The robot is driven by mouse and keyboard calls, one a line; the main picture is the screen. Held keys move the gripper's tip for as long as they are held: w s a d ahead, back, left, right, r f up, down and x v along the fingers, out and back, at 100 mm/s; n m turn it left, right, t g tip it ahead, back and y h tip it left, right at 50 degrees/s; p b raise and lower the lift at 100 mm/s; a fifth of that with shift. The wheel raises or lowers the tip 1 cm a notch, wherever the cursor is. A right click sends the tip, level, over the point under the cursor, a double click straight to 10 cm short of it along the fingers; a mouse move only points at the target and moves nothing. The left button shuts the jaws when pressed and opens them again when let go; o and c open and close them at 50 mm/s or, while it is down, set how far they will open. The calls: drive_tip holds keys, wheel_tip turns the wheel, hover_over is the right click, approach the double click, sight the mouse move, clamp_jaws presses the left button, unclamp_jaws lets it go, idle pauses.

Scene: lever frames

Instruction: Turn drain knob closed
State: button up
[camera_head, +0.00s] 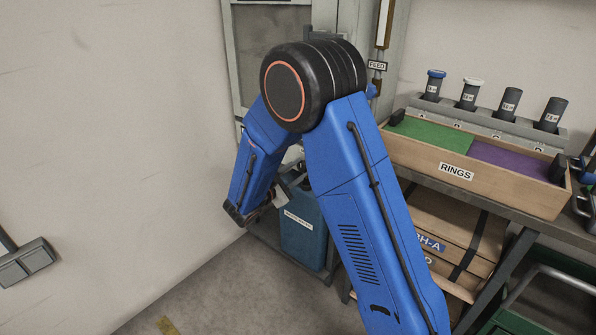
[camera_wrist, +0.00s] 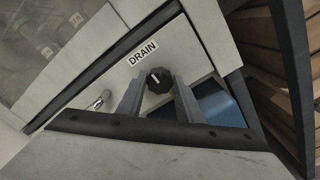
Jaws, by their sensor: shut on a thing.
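The drain knob (camera_wrist: 159,80) is a dark round knob with a light pointer line. It sits on a pale panel (camera_wrist: 198,66) under a "DRAIN" label (camera_wrist: 143,53) in the wrist view. My gripper (camera_wrist: 159,91) has one grey finger on each side of the knob and is shut on it. The pointer line is small, and I cannot tell exactly which setting it marks. In the head view my blue arm and black elbow cover the knob, and the gripper cannot be made out clearly.
A blue container (camera_head: 303,228) stands below the cabinet (camera_head: 234,58); it also shows behind the right finger (camera_wrist: 217,103). A small metal spout (camera_wrist: 99,100) is left of the knob. A wooden rings tray (camera_head: 400,150) sits on the bench at right.

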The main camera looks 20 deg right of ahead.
idle(0.4)
drive_tip(key=o, duration=1)
drive_tip(key=shift+o, duration=0.2)
drive_tip(key=v, duration=1.7)
drive_tip(key=shift+s, duration=0.15)
drive_tip(key=shift+a, duration=0.15)
